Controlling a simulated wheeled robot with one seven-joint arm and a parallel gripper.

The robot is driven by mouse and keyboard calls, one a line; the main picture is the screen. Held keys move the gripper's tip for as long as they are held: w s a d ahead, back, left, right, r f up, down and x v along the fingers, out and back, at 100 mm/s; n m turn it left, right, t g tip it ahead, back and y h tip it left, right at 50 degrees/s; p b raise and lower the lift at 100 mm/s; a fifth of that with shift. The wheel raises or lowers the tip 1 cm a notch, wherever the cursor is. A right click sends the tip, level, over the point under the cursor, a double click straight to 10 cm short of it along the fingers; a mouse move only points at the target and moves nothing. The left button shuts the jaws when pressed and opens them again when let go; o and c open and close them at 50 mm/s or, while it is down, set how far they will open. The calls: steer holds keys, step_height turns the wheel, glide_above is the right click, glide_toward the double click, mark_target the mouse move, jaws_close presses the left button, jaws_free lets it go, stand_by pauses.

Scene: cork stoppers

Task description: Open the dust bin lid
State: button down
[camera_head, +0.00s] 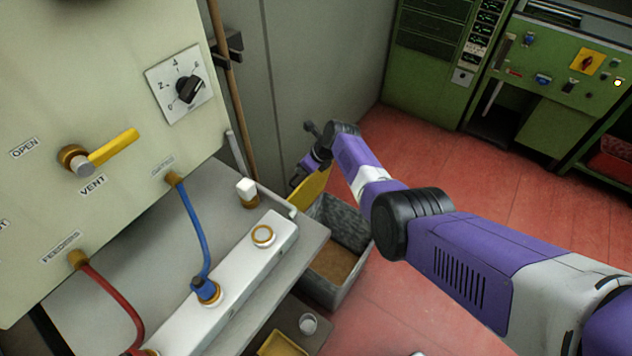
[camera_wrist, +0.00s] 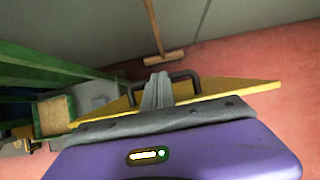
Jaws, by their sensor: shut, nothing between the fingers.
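The dust bin (camera_head: 352,226) is a grey open-topped box on the floor beside the bench, with a brown inside showing. Its yellow lid (camera_head: 312,190) stands steeply raised at the bin's left side, so the bin's mouth is uncovered. My gripper (camera_head: 299,178) is at the upper part of the lid. In the wrist view my shut fingers (camera_wrist: 157,92) are in front of the yellow lid (camera_wrist: 235,90), beside its dark handle (camera_wrist: 184,76). Nothing shows between the fingers. I cannot tell whether they touch the handle. The gripper partly hides the lid.
A grey bench (camera_head: 312,243) with a white strip and hoses stands left of the bin, under a control panel (camera_head: 110,90). A broom (camera_wrist: 163,57) leans by the wall. Green cabinets (camera_head: 432,50) stand at the back. Red floor (camera_head: 480,180) is open to the right.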

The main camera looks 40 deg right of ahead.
steer(key=shift+w+a+f+b, duration=0.1)
steer(key=shift+w+a+b, duration=0.2)
steer(key=shift+w+b, duration=0.55)
steer(key=shift+w+a+r+b, duration=0.1)
steer(key=shift+w+a+b, duration=0.25)
steer(key=shift+w+b, duration=0.45)
steer(key=shift+w+a+f+b, duration=0.1)
steer(key=shift+w+a+b, duration=0.35)
steer(key=shift+w, duration=0.65)
steer(key=shift+d, duration=0.15)
